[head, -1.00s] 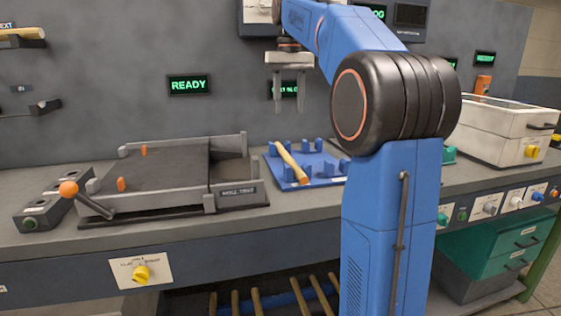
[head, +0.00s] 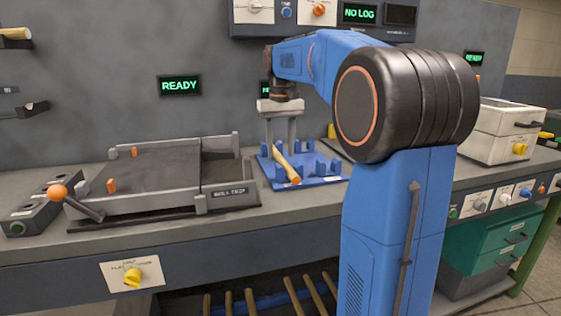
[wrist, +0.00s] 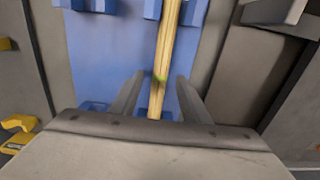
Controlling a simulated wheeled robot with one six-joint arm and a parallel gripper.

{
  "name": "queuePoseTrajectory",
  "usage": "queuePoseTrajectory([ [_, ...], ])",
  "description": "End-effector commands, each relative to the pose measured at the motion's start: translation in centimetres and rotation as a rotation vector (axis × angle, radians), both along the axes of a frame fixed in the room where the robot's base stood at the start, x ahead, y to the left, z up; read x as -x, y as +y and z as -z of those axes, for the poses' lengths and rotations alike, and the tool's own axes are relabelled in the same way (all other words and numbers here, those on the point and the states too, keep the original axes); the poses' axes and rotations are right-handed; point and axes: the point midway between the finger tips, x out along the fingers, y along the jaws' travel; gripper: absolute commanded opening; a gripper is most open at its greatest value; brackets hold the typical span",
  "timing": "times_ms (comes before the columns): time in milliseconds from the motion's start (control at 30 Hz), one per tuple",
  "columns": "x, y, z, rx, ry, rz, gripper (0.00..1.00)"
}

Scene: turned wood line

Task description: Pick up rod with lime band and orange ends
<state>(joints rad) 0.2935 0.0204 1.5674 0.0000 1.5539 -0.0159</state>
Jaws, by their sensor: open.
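The wooden rod (head: 287,164) lies on the blue tray (head: 318,183) with upright blue pegs, at the middle of the bench. In the head view its near end is orange. In the wrist view the rod (wrist: 166,55) runs lengthwise, with a lime band (wrist: 160,77) near the fingers; its far end is out of frame. My gripper (head: 281,150) is open above the tray, its fingers pointing down. In the wrist view my gripper's fingers (wrist: 158,92) stand one on each side of the rod, apart from it. I cannot tell how far above the rod they are.
A grey roll fixture (head: 160,175) with an orange-knobbed lever stands left of the tray. A white box (head: 500,130) is at the right. Several rods (head: 250,302) stand below the bench. The bench front strip (head: 290,210) is clear.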

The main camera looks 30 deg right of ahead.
Motion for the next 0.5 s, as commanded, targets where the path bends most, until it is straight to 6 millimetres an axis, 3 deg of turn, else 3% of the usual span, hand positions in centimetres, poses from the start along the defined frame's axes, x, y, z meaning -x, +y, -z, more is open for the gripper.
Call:
queuePoseTrajectory([
  [167,0.0,0.0,1.7,0.000,0.001,0.000,0.42],
  [433,0.0,0.0,2.0,0.000,0.000,0.000,0.42],
  [500,0.0,0.0,2.0,0.000,0.000,0.000,0.28],
])
